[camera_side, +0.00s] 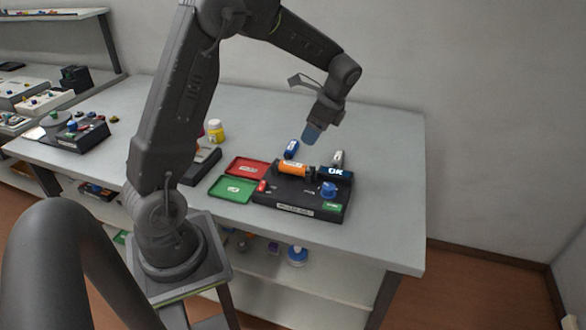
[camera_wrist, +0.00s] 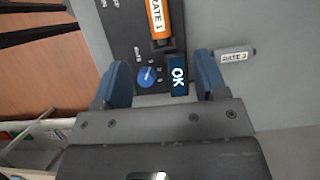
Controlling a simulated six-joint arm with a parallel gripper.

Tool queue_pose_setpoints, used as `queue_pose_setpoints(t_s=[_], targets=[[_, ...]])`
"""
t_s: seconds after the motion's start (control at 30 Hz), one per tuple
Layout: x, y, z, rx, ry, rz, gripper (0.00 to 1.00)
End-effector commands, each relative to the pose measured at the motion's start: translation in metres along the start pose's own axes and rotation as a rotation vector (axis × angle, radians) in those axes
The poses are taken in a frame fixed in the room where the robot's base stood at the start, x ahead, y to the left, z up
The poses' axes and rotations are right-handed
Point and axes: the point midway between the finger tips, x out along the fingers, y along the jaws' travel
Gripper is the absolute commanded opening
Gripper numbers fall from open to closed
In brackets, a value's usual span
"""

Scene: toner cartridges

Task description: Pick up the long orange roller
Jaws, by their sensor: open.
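The long orange roller (camera_side: 292,169) lies on top of a dark device (camera_side: 300,205) on the table, left of an "OK" display. In the wrist view the roller (camera_wrist: 158,20) is at the top centre, with a white label on it and its far end cut off by the frame. My gripper (camera_side: 312,136) hangs above and behind the device, clear of the roller. In the wrist view its two blue fingers (camera_wrist: 162,82) are spread apart with nothing held between them. The "OK" display and a blue knob show between and beyond them.
The "OK" display (camera_side: 335,173) and blue knob (camera_side: 328,189) stick up from the device. A labelled grey cylinder (camera_wrist: 233,55) lies beside it. Red (camera_side: 246,168) and green (camera_side: 233,189) trays are left. The table's right side is clear.

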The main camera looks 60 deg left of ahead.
Motion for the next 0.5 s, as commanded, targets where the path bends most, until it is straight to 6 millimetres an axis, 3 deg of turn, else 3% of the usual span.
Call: queue_pose_setpoints(t_s=[0.3,0.5], targets=[[0.057,0.001,0.0,0.0,-0.002,0.006,0.66],[0.08,0.001,0.0,0.0,-0.001,0.002,0.66]])
